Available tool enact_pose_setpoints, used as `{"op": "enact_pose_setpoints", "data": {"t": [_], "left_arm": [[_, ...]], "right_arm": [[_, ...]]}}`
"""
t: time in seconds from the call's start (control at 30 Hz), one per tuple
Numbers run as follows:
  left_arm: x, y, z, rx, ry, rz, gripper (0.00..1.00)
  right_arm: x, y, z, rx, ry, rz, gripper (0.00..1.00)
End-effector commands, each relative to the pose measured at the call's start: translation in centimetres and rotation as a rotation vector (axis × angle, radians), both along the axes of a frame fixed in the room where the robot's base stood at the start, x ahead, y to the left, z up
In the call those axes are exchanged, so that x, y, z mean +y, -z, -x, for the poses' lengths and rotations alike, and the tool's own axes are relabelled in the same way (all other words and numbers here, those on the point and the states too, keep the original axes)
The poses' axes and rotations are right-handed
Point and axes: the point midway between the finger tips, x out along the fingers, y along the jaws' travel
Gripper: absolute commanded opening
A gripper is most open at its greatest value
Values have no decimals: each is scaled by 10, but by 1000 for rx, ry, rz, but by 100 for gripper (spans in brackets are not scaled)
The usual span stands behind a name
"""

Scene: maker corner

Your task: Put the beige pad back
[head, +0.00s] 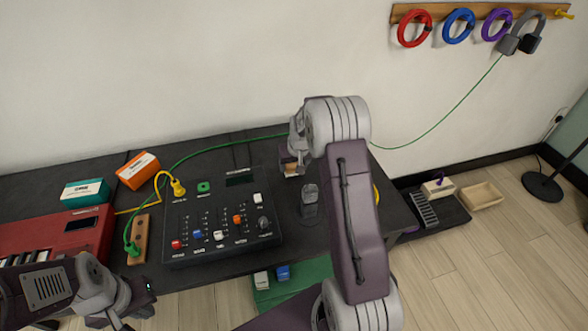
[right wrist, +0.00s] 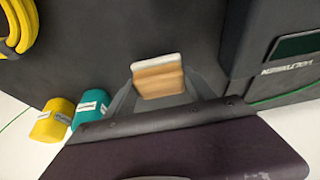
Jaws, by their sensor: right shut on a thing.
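The beige pad (right wrist: 158,80), a small wood-coloured block with a pale strip along one edge, sits between the fingers of my right gripper (right wrist: 160,88) in the right wrist view. My right gripper is shut on it. In the head view the right gripper (head: 291,165) is over the back of the dark table, right of the black mixer, and only a small part of the pad (head: 291,169) shows. My left gripper (head: 128,318) is low at the left front of the head view, apart from the pad; its fingers are partly cut off.
The black mixer (head: 205,245) with a yellow plug stands mid-table. A red keyboard (head: 60,238), teal box (head: 85,192) and orange box (head: 138,170) are left. In the right wrist view, yellow (right wrist: 52,120) and teal (right wrist: 91,109) containers stand near the table edge. A green cable crosses behind.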

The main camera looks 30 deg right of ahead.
Motion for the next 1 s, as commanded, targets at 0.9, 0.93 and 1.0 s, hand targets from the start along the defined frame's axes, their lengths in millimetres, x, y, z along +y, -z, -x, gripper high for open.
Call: {"op": "enact_pose_setpoints", "data": {"t": [0.9, 0.93, 1.0], "left_arm": [[0, 2, 0, 0, 0, 0, 0], [0, 1, 0, 0, 0, 0, 0], [0, 0, 0, 0, 0, 0, 0]], "right_arm": [[0, 15, 0, -1, 0, 0, 85], [0, 13, 1, -1, 0, 0, 85], [1, 3, 4, -2, 0, 0, 85]]}}
